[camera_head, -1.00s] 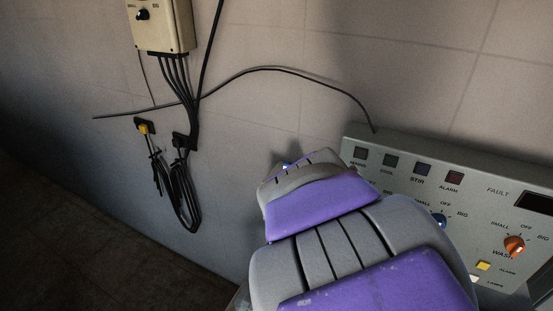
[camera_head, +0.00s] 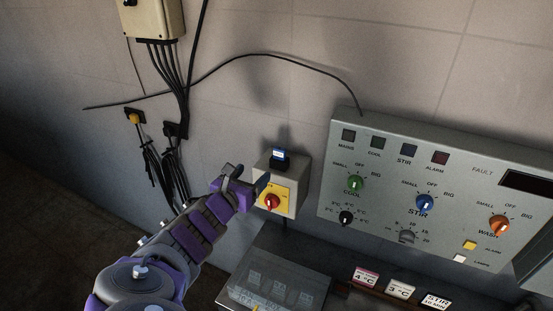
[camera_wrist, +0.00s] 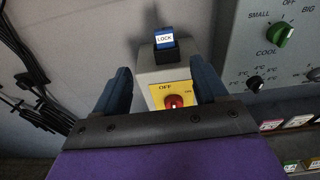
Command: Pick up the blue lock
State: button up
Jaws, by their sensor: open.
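The blue lock (camera_head: 279,158) stands on top of a small grey switch box (camera_head: 294,172) fixed to the wall. The box has a yellow plate with a red knob (camera_head: 272,202). In the wrist view the lock (camera_wrist: 164,39) carries a white label reading LOCK and stands above the box. My gripper (camera_head: 259,187) is close to the left of the box in the head view. In the wrist view its two dark fingers (camera_wrist: 163,82) are apart, with the box between and beyond them. The lock is above and beyond the fingertips, and nothing is held.
A grey control panel (camera_head: 437,170) with knobs and lamps is right of the box. A clear-lidded box (camera_head: 276,285) and several labelled cards (camera_head: 400,288) lie below. Cables (camera_head: 172,170) hang on the wall at left. The wall above the lock is clear.

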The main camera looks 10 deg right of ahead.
jog(key=b, duration=0.1)
send_near(277, 152)
jog(key=d, duration=0.2)
jog(key=w, duration=0.2)
jog(key=w+d+b, duration=0.1)
jog(key=shift+w+f, duration=0.25)
jog(key=shift+w, duration=0.15)
jog(key=shift+w+d, duration=0.25)
jog(key=shift+d, duration=0.2)
jog(key=x, duration=0.1)
jog(key=b+x, duration=0.1)
jog(key=x, duration=0.1)
jog(key=b+x, duration=0.1)
jog(key=x, duration=0.1)
jog(key=shift+s+f, duration=0.1)
jog(key=shift+f, duration=0.25)
jog(key=shift+w, duration=0.25)
jog(key=shift+a+r, duration=0.1)
jog(key=shift+r, duration=0.1)
jog(key=shift+a, duration=0.1)
